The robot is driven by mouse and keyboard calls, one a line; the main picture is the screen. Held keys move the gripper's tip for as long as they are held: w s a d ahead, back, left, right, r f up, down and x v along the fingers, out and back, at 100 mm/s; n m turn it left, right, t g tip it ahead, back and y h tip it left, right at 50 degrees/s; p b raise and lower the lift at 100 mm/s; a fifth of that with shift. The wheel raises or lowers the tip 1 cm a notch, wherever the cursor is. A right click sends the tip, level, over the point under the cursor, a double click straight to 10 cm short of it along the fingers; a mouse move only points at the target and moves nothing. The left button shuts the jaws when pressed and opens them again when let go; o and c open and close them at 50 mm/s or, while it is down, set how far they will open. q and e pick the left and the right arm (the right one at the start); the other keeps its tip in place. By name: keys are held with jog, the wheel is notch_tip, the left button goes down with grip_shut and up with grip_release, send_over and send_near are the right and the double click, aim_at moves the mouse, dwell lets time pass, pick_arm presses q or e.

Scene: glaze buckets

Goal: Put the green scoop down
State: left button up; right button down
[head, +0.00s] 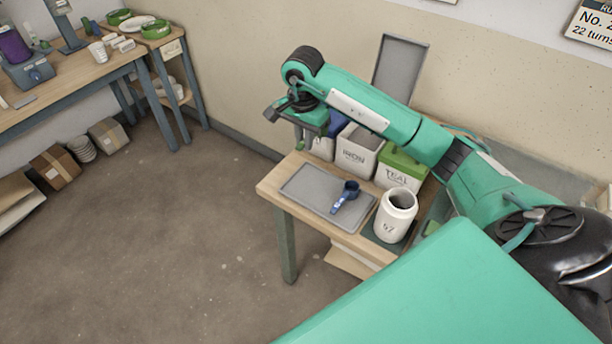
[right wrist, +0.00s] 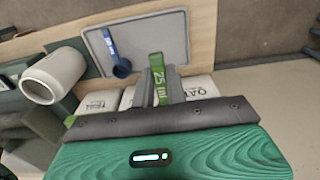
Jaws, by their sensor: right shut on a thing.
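My right gripper (head: 303,132) is over the far left part of the small wooden table, above the buckets. In the right wrist view the gripper (right wrist: 160,88) is shut on the upright handle of the green scoop (right wrist: 157,62), marked 25 ml. The scoop's bowl is hidden, and in the head view I cannot make the scoop out clearly. A grey tray (head: 302,184) lies on the table, with a blue scoop (head: 345,196) on it; both the tray (right wrist: 176,28) and the blue scoop (right wrist: 121,68) also show in the right wrist view. My left gripper is not in view.
A white jar marked 57 (head: 395,216) stands right of the tray. Behind it are a bucket marked IRON (head: 357,153) and a green-lidded bucket marked TEAL (head: 400,172). The tray's left part is bare. A workbench (head: 75,82) stands at the far left, with open floor between.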

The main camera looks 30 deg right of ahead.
jog(key=p, duration=0.3)
send_over(305, 192)
notch_tip(305, 192, down, 13)
jog(key=shift+r, duration=0.15)
notch_tip(305, 192, down, 4)
jog(key=shift+f, duration=0.25)
jog(key=shift+f, duration=0.2)
jog(key=c, duration=1.4)
grip_release()
